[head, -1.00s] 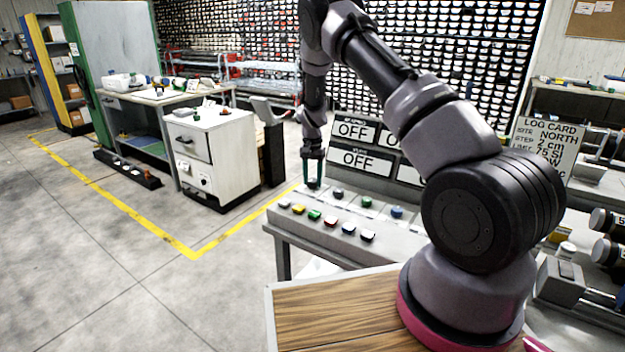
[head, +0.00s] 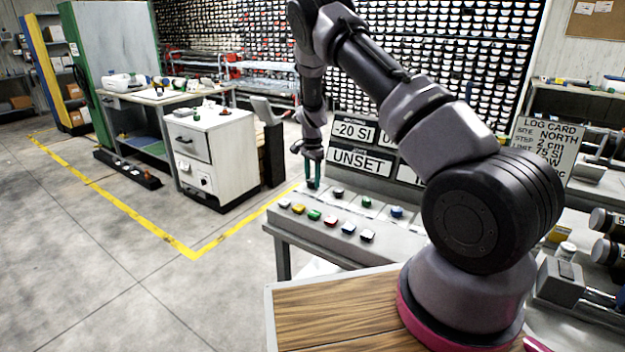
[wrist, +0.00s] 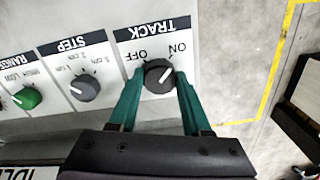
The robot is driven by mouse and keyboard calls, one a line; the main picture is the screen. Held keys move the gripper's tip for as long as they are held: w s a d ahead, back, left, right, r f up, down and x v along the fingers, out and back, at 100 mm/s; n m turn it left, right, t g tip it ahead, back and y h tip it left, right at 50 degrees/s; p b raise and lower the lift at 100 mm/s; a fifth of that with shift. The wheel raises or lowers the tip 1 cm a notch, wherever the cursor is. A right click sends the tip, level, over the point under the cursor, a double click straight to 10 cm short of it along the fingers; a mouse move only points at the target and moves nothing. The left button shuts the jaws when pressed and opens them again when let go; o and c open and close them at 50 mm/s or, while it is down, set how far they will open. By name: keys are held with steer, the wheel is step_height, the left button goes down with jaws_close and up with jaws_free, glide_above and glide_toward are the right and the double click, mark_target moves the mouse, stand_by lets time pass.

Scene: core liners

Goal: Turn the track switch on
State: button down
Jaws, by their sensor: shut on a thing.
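The track switch is a dark round knob (wrist: 158,77) under the label TRACK, which shows upside down in the wrist view. OFF is printed to its upper left and ON to its upper right. A white mark on the knob points toward ON. My gripper (wrist: 157,80) has its two green fingers closed on either side of the knob. In the head view my gripper (head: 314,178) reaches down to the far left end of the grey console, and the knob is hidden between the fingers there. The console display (head: 361,162) reads UNSET, and another above it (head: 354,131) reads -20 SI.
Beside the track switch are a grey STEP knob (wrist: 84,87) and a green RANGE knob (wrist: 27,98). A row of coloured buttons (head: 330,221) lines the console's front. A log card (head: 546,145) stands at right. Floor left of the console is open.

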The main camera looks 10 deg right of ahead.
mark_target(312, 180)
stand_by(0.3)
steer(key=shift+c, duration=1.8)
jaws_free()
step_height(312, 180, up, 11)
